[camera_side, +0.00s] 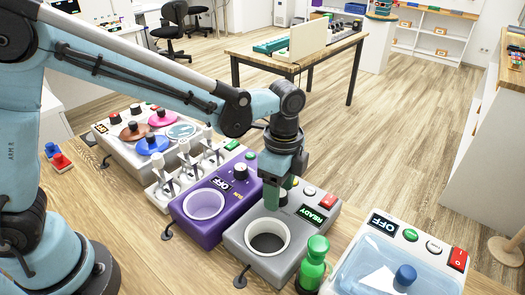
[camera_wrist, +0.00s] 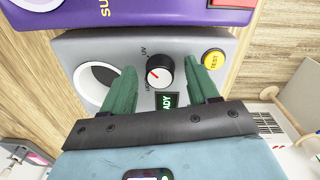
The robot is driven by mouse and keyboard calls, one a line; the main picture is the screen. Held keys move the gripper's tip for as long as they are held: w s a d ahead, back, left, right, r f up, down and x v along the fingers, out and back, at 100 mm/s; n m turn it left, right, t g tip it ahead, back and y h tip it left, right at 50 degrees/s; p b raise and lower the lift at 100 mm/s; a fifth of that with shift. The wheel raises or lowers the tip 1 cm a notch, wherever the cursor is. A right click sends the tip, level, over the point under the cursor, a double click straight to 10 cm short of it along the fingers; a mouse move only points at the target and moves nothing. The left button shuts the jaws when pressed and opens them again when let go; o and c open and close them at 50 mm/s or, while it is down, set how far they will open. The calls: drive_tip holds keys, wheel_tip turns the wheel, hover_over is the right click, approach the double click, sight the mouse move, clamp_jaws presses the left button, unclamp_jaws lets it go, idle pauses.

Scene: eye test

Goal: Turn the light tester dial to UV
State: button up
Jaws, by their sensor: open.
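The light tester, a grey box (camera_side: 228,238) with a round white-rimmed opening, stands on the wooden table; it also shows in the wrist view (camera_wrist: 85,45). Its black and white dial (camera_wrist: 160,71) has a red mark pointing toward the lower left, away from the UV label (camera_wrist: 144,50) and toward a second, partly hidden label. A screen reads READY (camera_side: 313,215). A yellow TEST button (camera_wrist: 213,60) sits to the dial's right. My gripper (camera_wrist: 162,72) is open, its green fingers on either side of the dial. Contact cannot be told.
A purple device (camera_side: 180,210) reading OFF stands close on the left, with a row of levers (camera_side: 184,160) beyond it. A green bottle (camera_side: 313,268) stands close at the tester's right front. A pale blue-lidded device (camera_side: 365,262) is further right.

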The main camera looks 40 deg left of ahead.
drive_tip(key=shift+r, duration=0.1)
wheel_tip(320, 180, up, 12)
drive_tip(key=shift+w, duration=0.2)
idle(0.3)
